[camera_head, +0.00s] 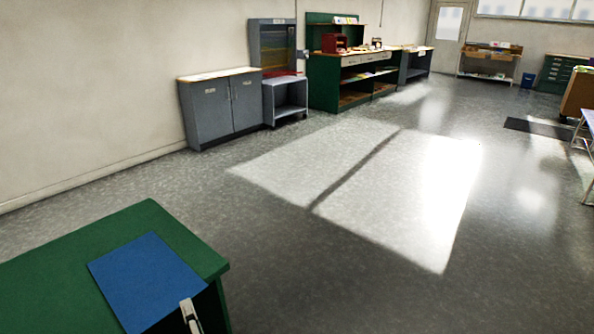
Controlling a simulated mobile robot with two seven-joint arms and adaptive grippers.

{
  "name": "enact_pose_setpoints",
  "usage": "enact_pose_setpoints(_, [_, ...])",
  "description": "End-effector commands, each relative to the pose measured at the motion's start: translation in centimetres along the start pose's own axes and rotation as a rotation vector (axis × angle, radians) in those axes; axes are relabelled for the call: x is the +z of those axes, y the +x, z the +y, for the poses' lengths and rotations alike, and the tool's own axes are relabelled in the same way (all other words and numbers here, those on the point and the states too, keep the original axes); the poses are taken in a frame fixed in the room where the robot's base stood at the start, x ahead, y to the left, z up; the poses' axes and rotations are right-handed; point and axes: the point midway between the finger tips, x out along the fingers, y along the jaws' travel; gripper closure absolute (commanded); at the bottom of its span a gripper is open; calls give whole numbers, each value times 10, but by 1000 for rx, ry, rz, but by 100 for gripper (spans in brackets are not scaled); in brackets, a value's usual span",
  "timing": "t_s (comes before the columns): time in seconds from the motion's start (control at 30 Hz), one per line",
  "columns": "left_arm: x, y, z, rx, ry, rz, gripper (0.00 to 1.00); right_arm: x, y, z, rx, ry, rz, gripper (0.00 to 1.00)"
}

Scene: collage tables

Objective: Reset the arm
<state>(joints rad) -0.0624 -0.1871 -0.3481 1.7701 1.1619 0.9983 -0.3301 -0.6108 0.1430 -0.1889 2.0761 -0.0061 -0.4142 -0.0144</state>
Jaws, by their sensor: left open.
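Part of my left gripper (190,316) shows at the bottom edge in the head view, a pale piece with a dark side. It overlaps the lower right corner of a blue sheet (145,275), and I cannot tell whether it touches it. The gripper is open, with nothing seen between its fingers; most of it is below the picture. The blue sheet lies flat on a green table (150,218) at the lower left. My right gripper is not in view.
Grey cabinets (220,108), a grey shelf unit (285,97) and a green workbench (325,85) stand along the left wall. A blue-edged table (588,125) is at the right edge, near a dark mat (537,128). The sunlit middle floor is clear.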

Motion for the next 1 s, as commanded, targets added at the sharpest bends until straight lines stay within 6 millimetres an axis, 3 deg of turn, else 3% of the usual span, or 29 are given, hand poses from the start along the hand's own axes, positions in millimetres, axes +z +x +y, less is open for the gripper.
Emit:
enact_pose_setpoints(0.13, [-4,7,4,16,20,-9,50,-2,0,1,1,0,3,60])
enact_pose_setpoints(0.27, [-3,-1,29,114,152,-91,50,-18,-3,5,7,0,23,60])
enact_pose_setpoints(0.4, [13,-35,54,278,465,-289,50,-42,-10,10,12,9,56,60])
enact_pose_setpoints(0.47, [20,-55,50,331,631,-393,50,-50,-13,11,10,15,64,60])
enact_pose_setpoints(0.6, [23,-108,11,388,1038,-642,50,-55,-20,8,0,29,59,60])
enact_pose_setpoints(0.73, [-7,-151,-45,363,1408,-849,50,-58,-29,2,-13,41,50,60])
enact_pose_setpoints(0.83, [-40,-172,-79,320,1626,-957,50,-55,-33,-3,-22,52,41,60])
enact_pose_setpoints(1.0, [-78,-188,-108,263,1823,-1043,50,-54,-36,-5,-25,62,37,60])
